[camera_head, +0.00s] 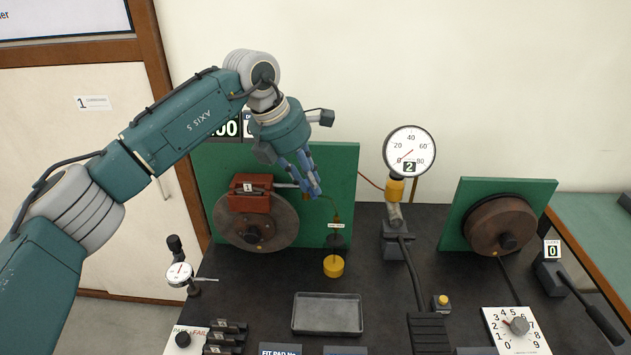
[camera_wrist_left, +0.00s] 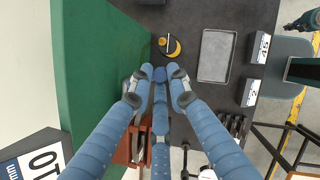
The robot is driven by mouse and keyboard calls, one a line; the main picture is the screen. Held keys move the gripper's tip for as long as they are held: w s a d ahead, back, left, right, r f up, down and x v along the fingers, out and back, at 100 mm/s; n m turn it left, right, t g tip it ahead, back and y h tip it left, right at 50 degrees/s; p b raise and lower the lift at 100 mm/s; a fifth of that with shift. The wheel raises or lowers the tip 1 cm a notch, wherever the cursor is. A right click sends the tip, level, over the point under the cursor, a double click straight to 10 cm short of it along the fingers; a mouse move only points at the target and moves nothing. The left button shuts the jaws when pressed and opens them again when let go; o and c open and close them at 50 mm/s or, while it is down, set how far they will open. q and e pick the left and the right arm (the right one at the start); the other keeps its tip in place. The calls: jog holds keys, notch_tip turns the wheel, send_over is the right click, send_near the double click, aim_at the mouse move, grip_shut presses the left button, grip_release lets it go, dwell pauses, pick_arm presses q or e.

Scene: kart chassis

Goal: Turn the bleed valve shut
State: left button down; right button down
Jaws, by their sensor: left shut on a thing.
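My left gripper (camera_head: 312,188) reaches down in front of the left green panel (camera_head: 342,170), just right of the red caliper (camera_head: 250,204) marked 1. Its blue fingers are closed together at the end of a short grey stem (camera_head: 285,185) beside the caliper, where the bleed valve sits. The fingers hide most of the valve, and its angle cannot be told. In the left wrist view the fingertips (camera_wrist_left: 160,78) meet, and the thing between them is hidden. A thin line runs down from there towards a yellow-topped piece (camera_head: 333,266). My right gripper is not in view.
A brake disc (camera_head: 256,232) stands behind the caliper. A pressure gauge (camera_head: 409,152) with a sign 2 stands to the right. A grey tray (camera_head: 328,314) lies on the dark bench. A dial gauge (camera_head: 179,274) stands at left, and a second green panel (camera_head: 540,200) at right.

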pick_arm(q)
jog(key=shift+a+m+g+h+p, duration=0.15)
jog(key=shift+a+m+g+p, duration=0.3)
jog(key=shift+m, duration=0.65)
jog(key=shift+a+m+g+h+p, duration=0.15)
jog(key=shift+a+m+g+p, duration=0.3)
jog(key=shift+m, duration=0.65)
jog(key=shift+a, duration=0.2)
jog(key=c, duration=1.7)
grip_release()
jog(key=shift+s, duration=0.1)
jog(key=v, duration=1.2)
